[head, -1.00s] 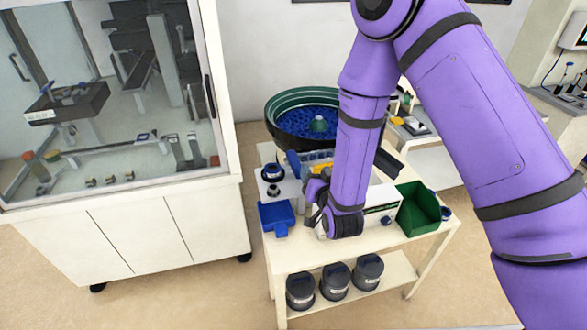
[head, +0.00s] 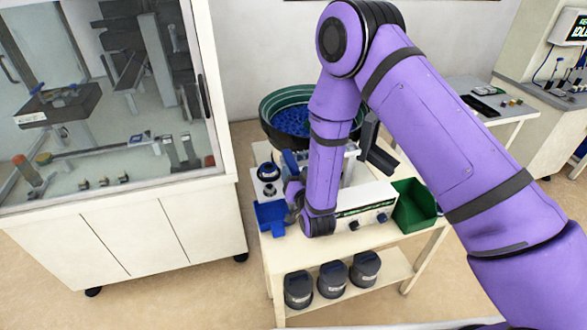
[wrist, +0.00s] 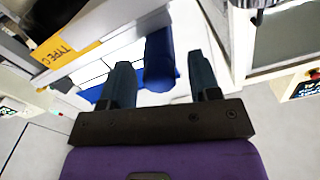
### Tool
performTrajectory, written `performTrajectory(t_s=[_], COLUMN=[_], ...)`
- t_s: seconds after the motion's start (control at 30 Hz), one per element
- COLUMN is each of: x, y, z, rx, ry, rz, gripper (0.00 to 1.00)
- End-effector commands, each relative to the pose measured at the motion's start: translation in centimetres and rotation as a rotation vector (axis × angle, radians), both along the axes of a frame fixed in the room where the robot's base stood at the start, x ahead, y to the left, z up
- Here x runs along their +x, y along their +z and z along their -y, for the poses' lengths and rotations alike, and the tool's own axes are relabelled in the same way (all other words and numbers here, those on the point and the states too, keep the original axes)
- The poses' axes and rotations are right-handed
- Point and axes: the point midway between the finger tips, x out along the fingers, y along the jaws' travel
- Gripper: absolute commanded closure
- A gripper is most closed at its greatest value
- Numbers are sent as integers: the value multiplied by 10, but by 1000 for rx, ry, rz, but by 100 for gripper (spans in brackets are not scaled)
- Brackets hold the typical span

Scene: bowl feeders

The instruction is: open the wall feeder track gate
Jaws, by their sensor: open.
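My gripper (head: 292,193) is at the left part of the feeder table, just above the blue tray and partly hidden by my forearm. In the wrist view my gripper (wrist: 161,78) has its two dark fingers apart with nothing clasped. A blue rounded upright piece (wrist: 160,58) shows between and beyond the fingertips; I cannot tell whether it is the track gate. A blue piece (head: 289,161) also stands beside the bowl in the head view. The bowl feeder (head: 266,108) has a green rim and blue parts inside. My arm hides much of the track.
A blue tray (head: 271,217) sits at the table's left front. A white control box (head: 372,205) and a green bin (head: 412,206) stand to the right. A yellow "TYPE C" label (wrist: 68,50) is near the left finger. Several dark jars (head: 333,280) stand on the lower shelf.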

Motion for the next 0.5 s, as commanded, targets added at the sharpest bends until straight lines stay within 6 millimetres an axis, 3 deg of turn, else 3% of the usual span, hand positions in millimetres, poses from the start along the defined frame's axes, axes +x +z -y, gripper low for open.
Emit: performTrajectory(t_s=[0.2,0.5], x=[20,24], y=[0,0], z=[-6,-7], rx=[0,-1], ry=[0,0], rz=[0,0], gripper=[44,44])
